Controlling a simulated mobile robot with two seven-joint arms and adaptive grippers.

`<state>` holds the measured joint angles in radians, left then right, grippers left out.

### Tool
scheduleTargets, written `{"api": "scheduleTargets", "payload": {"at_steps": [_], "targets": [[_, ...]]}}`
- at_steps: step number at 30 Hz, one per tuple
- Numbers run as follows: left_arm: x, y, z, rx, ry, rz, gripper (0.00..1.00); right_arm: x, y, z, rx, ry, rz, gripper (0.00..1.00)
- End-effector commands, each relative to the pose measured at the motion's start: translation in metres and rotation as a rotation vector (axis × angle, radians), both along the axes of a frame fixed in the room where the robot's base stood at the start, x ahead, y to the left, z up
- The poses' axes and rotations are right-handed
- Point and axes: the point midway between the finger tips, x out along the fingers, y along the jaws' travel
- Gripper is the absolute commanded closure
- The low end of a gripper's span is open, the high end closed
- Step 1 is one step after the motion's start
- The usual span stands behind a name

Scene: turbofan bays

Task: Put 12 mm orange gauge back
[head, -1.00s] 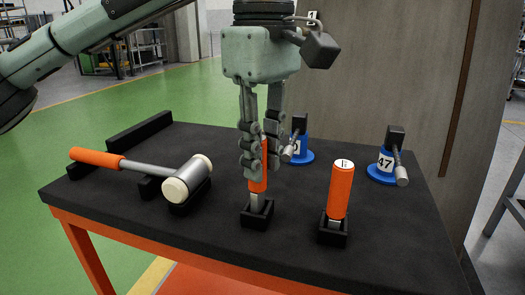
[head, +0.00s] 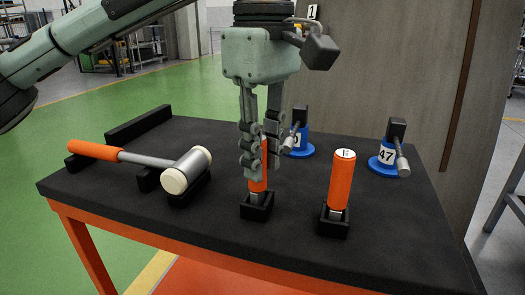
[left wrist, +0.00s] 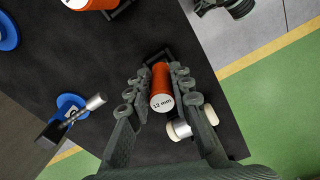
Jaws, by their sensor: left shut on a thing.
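The 12 mm orange gauge (head: 258,182) stands upright with its lower end in a small black holder (head: 257,208) on the dark table. Its end label reads "12 mm" in the left wrist view (left wrist: 162,103). My left gripper (head: 260,165) points down from above and is shut on the gauge's upper part, with fingers on both sides. The fingers hide part of the orange handle. The lower metal part is mostly inside the holder. My right gripper is not in view.
A second orange gauge (head: 341,180) stands in its own black holder (head: 333,224) to the right. A mallet (head: 160,165) lies on black supports at left. Two blue-based pieces, one (head: 386,160) marked 47, stand behind. The table's front middle is clear.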

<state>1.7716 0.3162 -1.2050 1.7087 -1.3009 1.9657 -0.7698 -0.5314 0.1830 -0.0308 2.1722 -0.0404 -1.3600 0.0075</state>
Motion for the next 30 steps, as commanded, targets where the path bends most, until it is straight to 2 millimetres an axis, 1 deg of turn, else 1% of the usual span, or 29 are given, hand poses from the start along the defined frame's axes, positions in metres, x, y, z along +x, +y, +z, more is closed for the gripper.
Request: {"api": "scheduleTargets", "payload": {"at_steps": [8, 9, 15, 22, 25, 28, 30], "targets": [[0.0, 0.0, -0.005, -0.001, -0.001, 0.0, 1.0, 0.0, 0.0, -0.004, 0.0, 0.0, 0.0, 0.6], [0.0, 0.0, -0.005, -0.001, -0.001, 0.0, 0.78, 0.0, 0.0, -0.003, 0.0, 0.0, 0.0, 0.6], [0.0, 0.0, -0.004, 0.0, 0.0, 0.0, 0.55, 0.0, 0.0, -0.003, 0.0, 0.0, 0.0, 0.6], [0.0, 0.0, -0.005, 0.0, 0.0, 0.0, 0.55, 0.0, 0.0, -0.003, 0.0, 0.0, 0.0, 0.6], [0.0, 0.0, -0.002, -0.001, -0.001, 0.001, 0.55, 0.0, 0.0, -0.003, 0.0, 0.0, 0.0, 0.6], [0.0, -0.001, 0.009, -0.002, -0.002, 0.001, 0.55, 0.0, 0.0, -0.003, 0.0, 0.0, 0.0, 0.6], [0.0, -0.001, 0.021, -0.001, -0.003, 0.001, 0.55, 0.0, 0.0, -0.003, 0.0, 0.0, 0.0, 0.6]]}}
